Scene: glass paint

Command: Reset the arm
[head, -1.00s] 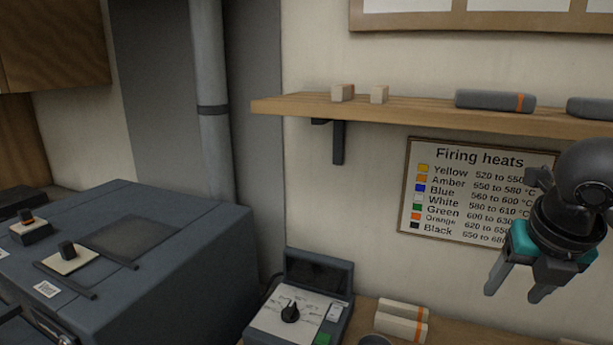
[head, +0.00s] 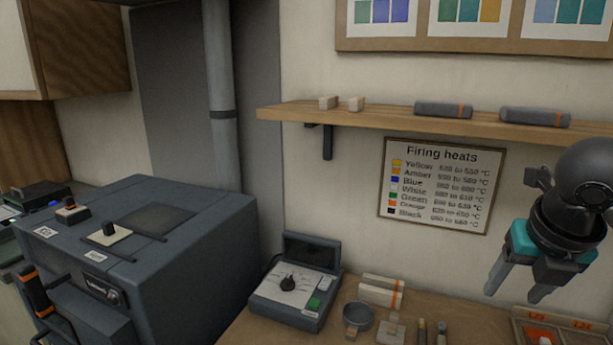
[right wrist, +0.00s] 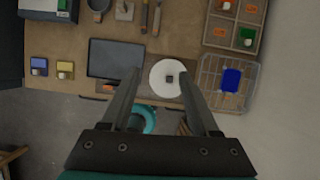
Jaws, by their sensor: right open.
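My right gripper (head: 515,280) hangs at the right of the head view, in front of the wall and above the workbench. Its fingers point down, apart and empty. In the right wrist view its two fingers (right wrist: 165,90) are spread over the bench from above, with nothing between them held. A white disc (right wrist: 168,92) with a small dark piece at its centre lies below, between the fingers in the picture. My left gripper is not in view.
A dark kiln (head: 190,255) stands at left, with a dial controller (head: 285,305) on the bench beside it. A shelf (head: 400,122) runs along the wall above a firing chart (head: 440,185). A divided tray (right wrist: 208,38), wire basket (right wrist: 208,75) and dark panel (right wrist: 115,57) occupy the bench.

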